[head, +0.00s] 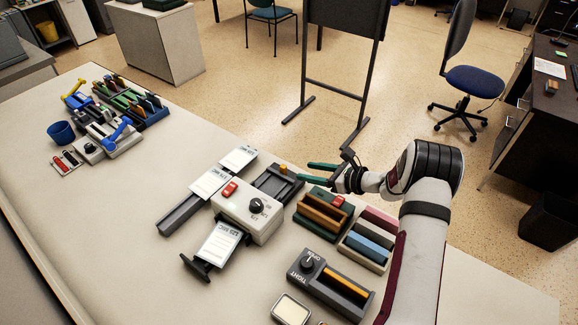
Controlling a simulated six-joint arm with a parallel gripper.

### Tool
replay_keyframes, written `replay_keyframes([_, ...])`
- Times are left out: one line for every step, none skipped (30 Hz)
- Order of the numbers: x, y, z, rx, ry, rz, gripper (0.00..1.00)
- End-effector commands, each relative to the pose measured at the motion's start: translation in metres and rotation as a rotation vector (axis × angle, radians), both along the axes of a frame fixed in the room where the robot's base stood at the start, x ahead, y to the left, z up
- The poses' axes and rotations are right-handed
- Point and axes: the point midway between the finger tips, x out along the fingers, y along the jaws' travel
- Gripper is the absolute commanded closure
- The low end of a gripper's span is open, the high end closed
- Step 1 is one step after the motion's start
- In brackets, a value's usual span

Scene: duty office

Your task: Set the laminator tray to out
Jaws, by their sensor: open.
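The laminator (246,212) appears to be the off-white box in the middle of the table, with a red switch (230,189) and a black dial (256,205) on top. A tray with a dark handle (193,268) sticks out at its front, with a printed white card (218,244) on it. A dark rail with an orange knob (284,169) extends from its back right. I cannot tell for certain which part is the laminator tray. My gripper (309,172) is open and empty, with green fingers pointing left, close to the orange knob; contact cannot be told.
Two racks of coloured blocks (324,213) and (369,239) stand to the right of the laminator. A dark box marked TIGHT (331,284) is in front. Several devices and a blue cup (61,132) stand at the far left. The table's left front (110,240) is clear.

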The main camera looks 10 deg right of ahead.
Motion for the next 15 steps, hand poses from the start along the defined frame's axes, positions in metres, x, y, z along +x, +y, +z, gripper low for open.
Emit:
replay_keyframes([0.009,0.011,-0.006,0.000,0.000,0.005,0.47])
replay_keyframes([0.014,0.016,-0.010,-0.001,0.000,0.004,0.47])
replay_keyframes([0.021,0.024,-0.013,0.001,0.001,0.005,0.47])
replay_keyframes([0.026,0.028,-0.016,0.000,0.000,0.004,0.47])
replay_keyframes([0.030,0.033,-0.019,-0.002,0.000,0.005,0.47])
replay_keyframes([0.035,0.037,-0.021,0.000,0.000,0.003,0.47])
replay_keyframes([0.039,0.040,-0.023,0.000,0.000,0.003,0.47])
replay_keyframes([0.042,0.043,-0.024,0.000,0.000,0.004,0.47])
replay_keyframes([0.044,0.046,-0.027,-0.001,0.000,0.004,0.47])
replay_keyframes([0.046,0.047,-0.027,-0.001,0.000,0.003,0.47])
replay_keyframes([0.048,0.049,-0.028,-0.001,-0.001,0.003,0.47])
replay_keyframes([0.049,0.050,-0.029,0.000,0.000,0.002,0.47])
replay_keyframes([0.050,0.051,-0.029,0.000,0.000,0.002,0.47])
replay_keyframes([0.050,0.052,-0.029,0.001,0.001,0.002,0.47])
replay_keyframes([0.051,0.052,-0.030,0.001,0.001,0.002,0.47])
